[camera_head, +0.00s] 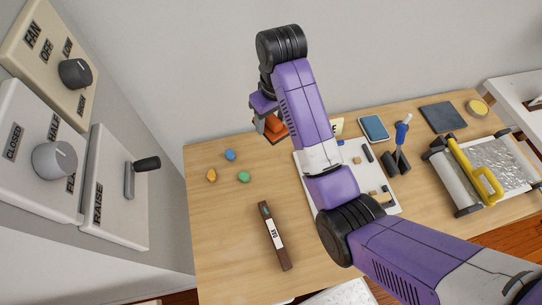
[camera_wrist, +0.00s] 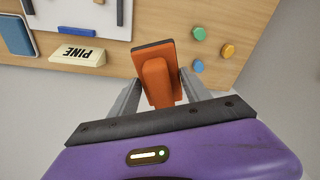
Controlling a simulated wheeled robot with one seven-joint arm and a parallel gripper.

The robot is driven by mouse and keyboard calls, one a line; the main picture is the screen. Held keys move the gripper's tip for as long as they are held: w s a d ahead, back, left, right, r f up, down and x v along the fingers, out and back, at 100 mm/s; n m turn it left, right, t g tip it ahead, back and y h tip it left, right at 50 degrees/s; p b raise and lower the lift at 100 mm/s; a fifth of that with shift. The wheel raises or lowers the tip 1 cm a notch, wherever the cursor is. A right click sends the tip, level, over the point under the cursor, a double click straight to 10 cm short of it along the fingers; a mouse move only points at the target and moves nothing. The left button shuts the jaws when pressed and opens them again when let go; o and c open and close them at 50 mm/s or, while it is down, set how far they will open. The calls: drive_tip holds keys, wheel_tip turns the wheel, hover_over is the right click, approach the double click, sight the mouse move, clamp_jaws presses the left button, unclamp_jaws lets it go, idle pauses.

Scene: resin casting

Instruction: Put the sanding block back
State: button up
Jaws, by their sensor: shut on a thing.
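The sanding block is orange with a dark flat underside. In the head view the sanding block (camera_head: 273,127) hangs from my gripper (camera_head: 266,116) near the table's back edge, left of the white board (camera_head: 305,183). In the wrist view the orange sanding block (camera_wrist: 155,85) sits between the two grey fingers of my gripper (camera_wrist: 158,92), which is shut on it. The block seems to be above the table. My arm hides much of the white board, which has a few small items on it.
A PINE sign (camera_wrist: 78,54) stands near the board. Blue, orange and green lumps (camera_head: 244,176) and a labelled dark bar (camera_head: 274,238) lie on the left of the table. A blue tablet (camera_head: 373,128) and roll dispenser (camera_head: 453,180) are right. Wall controls (camera_head: 120,188) stand far left.

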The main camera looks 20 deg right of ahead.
sight(274, 135)
wheel_tip(274, 135, down, 17)
drive_tip(key=shift+p, duration=0.35)
drive_tip(key=shift+f, duration=0.1)
drive_tip(key=o, duration=1.3)
drive_tip(key=r, duration=0.4)
drive_tip(key=s+r, duration=0.1)
drive_tip(key=r, duration=0.7)
drive_tip(key=shift+s+d+r, duration=0.1)
drive_tip(key=shift+s+d, duration=0.05)
drive_tip(key=shift+s, duration=0.1)
